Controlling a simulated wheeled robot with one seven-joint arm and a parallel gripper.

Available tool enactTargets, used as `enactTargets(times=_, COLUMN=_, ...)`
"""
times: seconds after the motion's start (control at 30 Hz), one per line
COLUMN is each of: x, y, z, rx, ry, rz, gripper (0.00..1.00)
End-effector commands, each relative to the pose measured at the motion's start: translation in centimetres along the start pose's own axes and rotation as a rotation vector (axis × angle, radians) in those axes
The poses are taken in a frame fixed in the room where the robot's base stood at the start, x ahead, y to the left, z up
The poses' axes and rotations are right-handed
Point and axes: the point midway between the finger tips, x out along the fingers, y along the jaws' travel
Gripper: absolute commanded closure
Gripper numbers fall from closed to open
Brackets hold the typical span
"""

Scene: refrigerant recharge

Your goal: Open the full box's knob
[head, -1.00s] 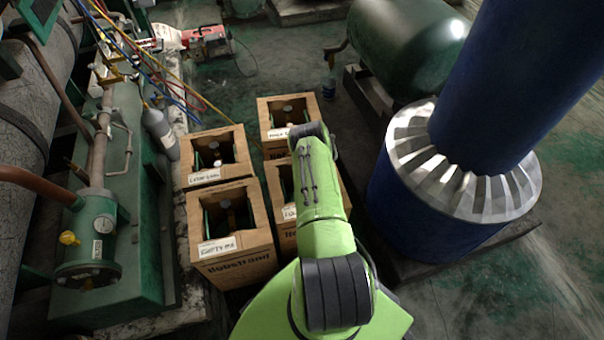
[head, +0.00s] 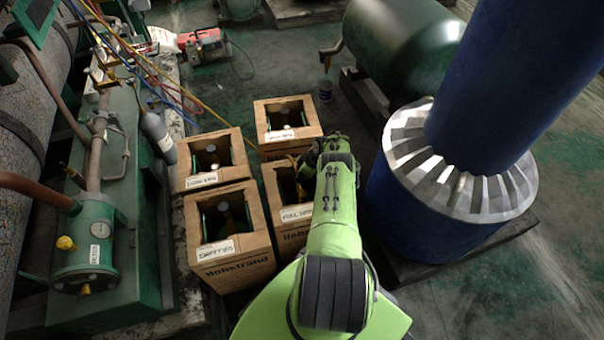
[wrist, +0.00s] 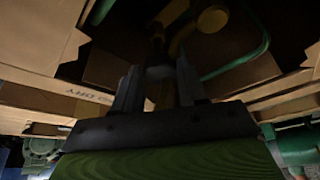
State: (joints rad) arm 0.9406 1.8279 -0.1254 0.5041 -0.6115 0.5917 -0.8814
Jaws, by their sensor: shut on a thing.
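The full box (head: 289,240) is a cardboard box with a label (head: 297,213) starting with "FULL", in the front right of the group of boxes. My arm's end reaches over its open top and hides much of the inside. In the wrist view my gripper (wrist: 158,75) is inside a box, its dark fingers on both sides of a small greyish part, which looks like the knob (wrist: 159,72). The gripper is shut on it. The view is dim, so the knob's shape and how far it is turned cannot be told. A green curved bar (wrist: 240,60) shows beside it.
A box labelled "EMPTY" (head: 235,268) stands to the left, with two more boxes (head: 214,183) (head: 287,147) behind. A blue column with a finned ring (head: 459,190) stands close on the right. Green machinery and hoses (head: 150,70) are at the left.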

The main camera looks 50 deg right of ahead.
Motion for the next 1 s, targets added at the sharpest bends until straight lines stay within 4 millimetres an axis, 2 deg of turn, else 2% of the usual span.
enactTargets(times=0.63, x=0.01, y=0.09, z=-0.09, rx=-0.045, ry=0.001, rz=-0.017, gripper=0.89)
enactTargets(times=0.67, x=0.01, y=0.09, z=-0.10, rx=-0.045, ry=0.001, rz=-0.017, gripper=0.55)
enactTargets(times=0.8, x=0.01, y=0.07, z=-0.08, rx=-0.045, ry=0.001, rz=-0.017, gripper=0.34)
enactTargets(times=1.0, x=0.02, y=0.06, z=-0.05, rx=-0.044, ry=0.000, rz=-0.018, gripper=0.33)
